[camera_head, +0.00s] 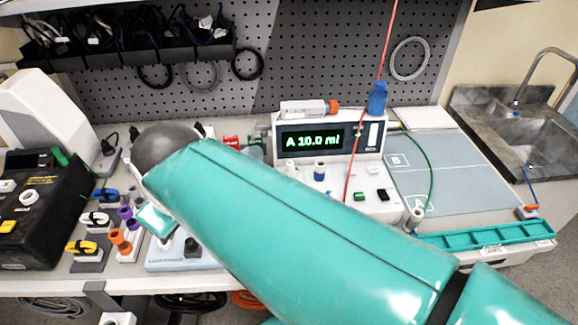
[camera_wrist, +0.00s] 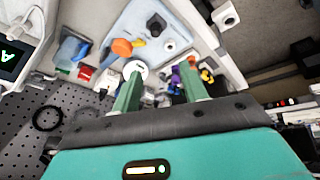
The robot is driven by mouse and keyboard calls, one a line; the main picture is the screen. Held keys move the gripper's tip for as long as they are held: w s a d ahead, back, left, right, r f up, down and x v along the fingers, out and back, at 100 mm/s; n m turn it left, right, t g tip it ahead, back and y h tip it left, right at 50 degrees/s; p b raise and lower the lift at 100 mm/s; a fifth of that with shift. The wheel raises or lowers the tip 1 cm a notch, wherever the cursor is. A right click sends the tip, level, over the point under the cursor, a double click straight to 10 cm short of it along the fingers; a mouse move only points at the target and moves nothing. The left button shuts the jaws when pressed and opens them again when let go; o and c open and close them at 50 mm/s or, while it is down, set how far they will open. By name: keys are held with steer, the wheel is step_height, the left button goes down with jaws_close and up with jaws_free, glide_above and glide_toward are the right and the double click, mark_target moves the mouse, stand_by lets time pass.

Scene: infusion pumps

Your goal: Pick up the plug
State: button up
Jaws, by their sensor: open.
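My gripper (camera_wrist: 160,72) is open in the wrist view, with two green fingers apart and nothing held between them. A small black plug-like piece (camera_wrist: 156,25) sits on a pale blue board (camera_wrist: 192,12), beyond the fingertips and apart from them. In the head view a black piece (camera_head: 192,247) shows on the pale board (camera_head: 165,263), just below my teal arm. I cannot tell for sure which black piece is the plug. An orange round piece (camera_wrist: 122,47) lies on the board in the wrist view. My arm hides much of the bench middle in the head view.
An infusion pump (camera_head: 330,150) reading "A 10.0 ml" stands behind my arm. Purple and orange connectors (camera_head: 120,240) and a black case (camera_head: 40,205) are at the left. A teal tray (camera_head: 490,238) and a sink (camera_head: 520,120) are at the right.

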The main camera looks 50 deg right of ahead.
steer(key=w+d+r+n+g+h, duration=0.1)
steer(key=w+d+r+n+g, duration=0.15)
steer(key=d, duration=0.45)
steer(key=n+g+y, duration=0.2)
steer(key=n+g, duration=0.1)
steer(key=n, duration=0.6)
glide_above(290, 163)
steer(key=shift+t, duration=0.25)
steer(key=f, duration=0.7)
steer(key=shift+d+f, duration=0.3)
steer(key=shift+a+f, duration=0.15)
steer(key=shift+f, duration=1.4)
steer(key=shift+a+f, duration=0.15)
steer(key=shift+f, duration=1.35)
jaws_close()
